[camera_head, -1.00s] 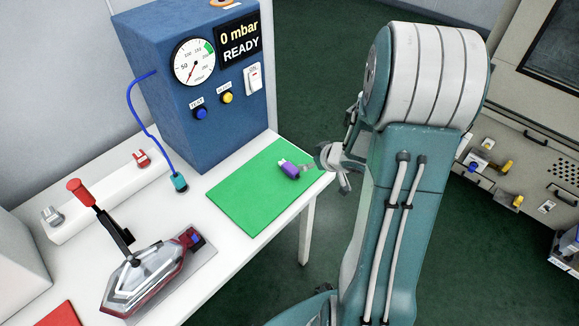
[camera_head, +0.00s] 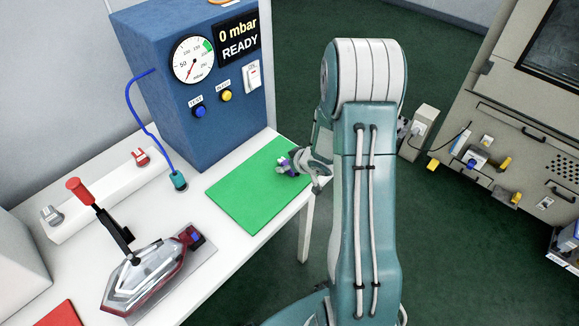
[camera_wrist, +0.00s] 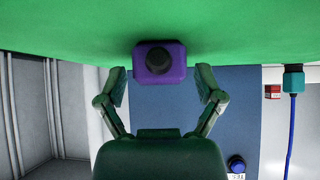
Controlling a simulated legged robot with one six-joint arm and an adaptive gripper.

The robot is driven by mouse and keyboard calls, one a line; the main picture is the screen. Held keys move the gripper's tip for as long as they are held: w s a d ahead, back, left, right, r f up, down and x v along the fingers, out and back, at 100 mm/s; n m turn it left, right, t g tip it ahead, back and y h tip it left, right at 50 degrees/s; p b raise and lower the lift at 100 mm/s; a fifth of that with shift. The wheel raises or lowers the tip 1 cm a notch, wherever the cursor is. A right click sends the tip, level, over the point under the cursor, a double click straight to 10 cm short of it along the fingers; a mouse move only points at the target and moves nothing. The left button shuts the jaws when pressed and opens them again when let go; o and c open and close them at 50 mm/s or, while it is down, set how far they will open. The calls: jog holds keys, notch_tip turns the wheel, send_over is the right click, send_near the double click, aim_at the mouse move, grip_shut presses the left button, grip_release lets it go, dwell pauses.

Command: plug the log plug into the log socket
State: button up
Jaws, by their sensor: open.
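No label reading "log" is legible, so I cannot tell for sure which parts are the log plug and log socket. A purple block (camera_wrist: 177,71) with a dark round knob lies on the green mat (camera_head: 245,205); in the head view the purple block (camera_head: 285,161) is partly hidden by my gripper (camera_head: 284,165). In the wrist view my gripper (camera_wrist: 164,82) is open, its fingertips on either side of the block, which sits just ahead between them. I see no contact. On the right cabinet, a blue-centred white fitting (camera_head: 476,159) and yellow pieces (camera_head: 504,164) show small.
The mat lies on a white table (camera_head: 215,265) before a blue test box (camera_head: 200,90). A teal connector (camera_head: 179,180) hangs on a blue hose. A tail lamp (camera_head: 150,275) and red-handled lever (camera_head: 95,210) stand at left. A white box (camera_head: 424,122) is beside my arm.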

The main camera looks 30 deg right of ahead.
jog(key=shift+a, duration=0.2)
jog(key=shift+d, duration=0.2)
grip_shut()
